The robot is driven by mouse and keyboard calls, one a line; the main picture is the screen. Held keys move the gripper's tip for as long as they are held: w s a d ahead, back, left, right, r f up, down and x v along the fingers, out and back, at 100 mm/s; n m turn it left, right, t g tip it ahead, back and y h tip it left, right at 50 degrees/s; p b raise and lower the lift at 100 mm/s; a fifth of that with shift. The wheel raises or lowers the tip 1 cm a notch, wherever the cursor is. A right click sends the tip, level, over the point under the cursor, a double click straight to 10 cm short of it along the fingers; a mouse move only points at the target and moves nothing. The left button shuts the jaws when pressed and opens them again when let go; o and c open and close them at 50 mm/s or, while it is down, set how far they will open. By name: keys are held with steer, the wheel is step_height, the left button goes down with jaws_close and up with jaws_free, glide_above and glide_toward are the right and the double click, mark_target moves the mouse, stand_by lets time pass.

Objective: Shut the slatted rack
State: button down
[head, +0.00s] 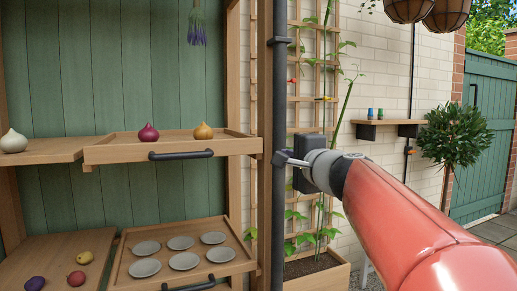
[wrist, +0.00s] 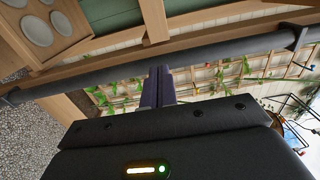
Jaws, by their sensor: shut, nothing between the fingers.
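Two racks with dark bar handles stand out from the wooden shelf unit. The upper rack (head: 120,153) holds a purple onion (head: 148,133) and a yellow-brown onion (head: 203,131); its handle (head: 181,154) faces me. The lower rack (head: 127,266) holds several grey saucers (head: 145,248); its handle (head: 190,285) is at the bottom edge. I cannot tell slats on either. My gripper (wrist: 160,72) is shut and empty, right of both racks, by a dark upright pipe (head: 279,100). Its tips are close to the pipe in the wrist view; contact is unclear.
The pipe (wrist: 205,62) crosses the wrist view between my gripper and the unit. A wooden trellis (head: 325,95) with climbing plants stands behind my gripper. Left shelves hold a white onion (head: 14,142) and several vegetables. A small wall shelf (head: 390,124) is at right.

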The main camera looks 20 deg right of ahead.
mark_target(261, 144)
steer(key=w+p, duration=0.2)
steer(key=w, duration=1.1)
steer(key=shift+w+p, duration=0.25)
steer(key=shift+p, duration=0.05)
steer(key=shift+w, duration=0.15)
steer(key=w, duration=0.4)
steer(key=shift+w, duration=0.35)
steer(key=shift+s+a+r, duration=0.1)
steer(key=shift+r, duration=0.2)
